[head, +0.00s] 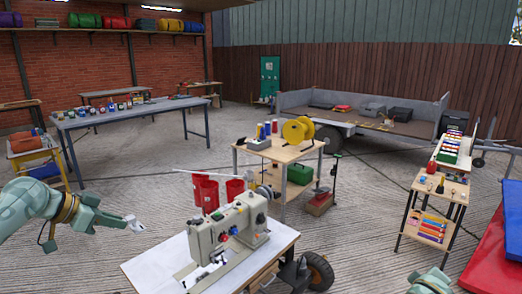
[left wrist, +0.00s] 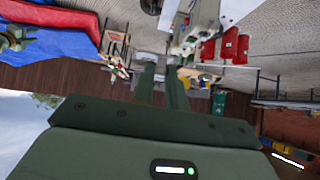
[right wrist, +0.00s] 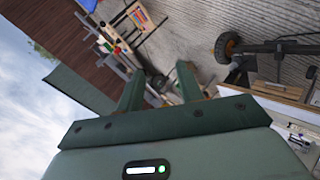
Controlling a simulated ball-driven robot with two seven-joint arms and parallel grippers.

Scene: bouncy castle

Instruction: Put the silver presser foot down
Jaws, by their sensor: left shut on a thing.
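My left gripper (head: 128,221) is held out at the left, above the floor and apart from the sewing table. It is shut on a small silver piece, the presser foot (head: 136,225), at its fingertips. In the left wrist view the left fingers (left wrist: 161,72) are close together and the piece is hard to make out. The cream sewing machine (head: 228,230) stands on a white-topped table (head: 145,266) to the right of this gripper. My right gripper (right wrist: 158,82) has its fingers apart with nothing between them. In the head view only part of my right arm shows at the bottom right.
Red containers (head: 205,192) stand behind the machine. A wooden table (head: 290,153) with a yellow spool (head: 298,129) is farther back. A blue table (head: 115,118) with small jars is at the left. A small shelf (head: 432,212) and red and blue mats (head: 497,262) are at the right.

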